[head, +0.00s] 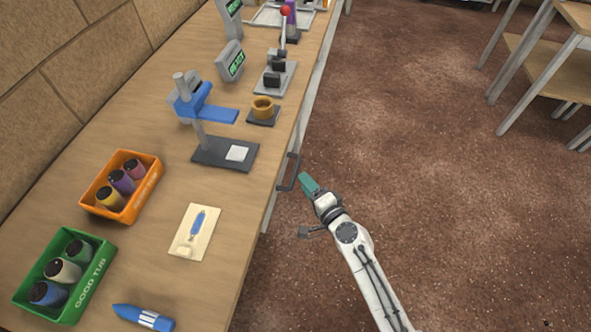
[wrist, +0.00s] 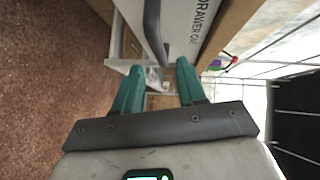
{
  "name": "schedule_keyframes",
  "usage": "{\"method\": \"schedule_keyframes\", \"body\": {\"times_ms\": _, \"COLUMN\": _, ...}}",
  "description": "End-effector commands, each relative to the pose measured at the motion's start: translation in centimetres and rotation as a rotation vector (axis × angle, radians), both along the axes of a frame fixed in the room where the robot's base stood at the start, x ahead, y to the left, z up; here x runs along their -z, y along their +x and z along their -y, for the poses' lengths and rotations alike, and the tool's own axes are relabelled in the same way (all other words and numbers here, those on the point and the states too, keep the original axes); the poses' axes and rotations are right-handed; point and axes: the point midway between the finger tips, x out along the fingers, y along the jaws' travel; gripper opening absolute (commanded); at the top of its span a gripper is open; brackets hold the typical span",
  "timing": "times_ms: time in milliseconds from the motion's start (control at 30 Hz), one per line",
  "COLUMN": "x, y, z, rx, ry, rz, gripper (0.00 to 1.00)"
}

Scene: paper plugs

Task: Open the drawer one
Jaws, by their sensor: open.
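Drawer one's white front (wrist: 197,25) carries the lettering "DRAWER ONE" in the wrist view. Its dark bar handle (wrist: 153,28) stands out from that front, and it also shows at the bench's right edge in the head view (head: 289,174). My gripper (wrist: 159,66) has two green fingers spread apart with nothing held. In the wrist view the near end of the handle lies just beyond the fingertips, between their lines. In the head view my gripper (head: 306,180) is just right of the handle. Whether they touch cannot be told.
The wooden bench (head: 130,250) holds an orange tub (head: 95,200), a green tub (head: 30,318), a blue plug (head: 142,317) and a blue-armed stand (head: 215,153). The brown floor (head: 430,200) to the right is open, with a wooden table (head: 545,70) at far right.

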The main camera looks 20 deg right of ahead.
Motion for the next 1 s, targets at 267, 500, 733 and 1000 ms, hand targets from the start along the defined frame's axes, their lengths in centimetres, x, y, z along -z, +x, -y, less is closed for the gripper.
{"method": "schedule_keyframes", "body": {"times_ms": 267, "x": 0.7, "y": 4.6, "z": -0.7, "rx": -0.002, "ry": -0.002, "rz": 0.0, "gripper": 0.4}}
{"method": "schedule_keyframes", "body": {"times_ms": 500, "x": 1.0, "y": 6.3, "z": -1.0, "rx": -0.002, "ry": -0.001, "rz": -0.001, "gripper": 0.4}}
{"method": "schedule_keyframes", "body": {"times_ms": 733, "x": 0.9, "y": 6.5, "z": -1.0, "rx": -0.002, "ry": -0.002, "rz": 0.0, "gripper": 0.4}}
{"method": "schedule_keyframes", "body": {"times_ms": 1000, "x": 0.9, "y": 6.5, "z": -1.0, "rx": -0.002, "ry": -0.002, "rz": -0.001, "gripper": 0.22}}
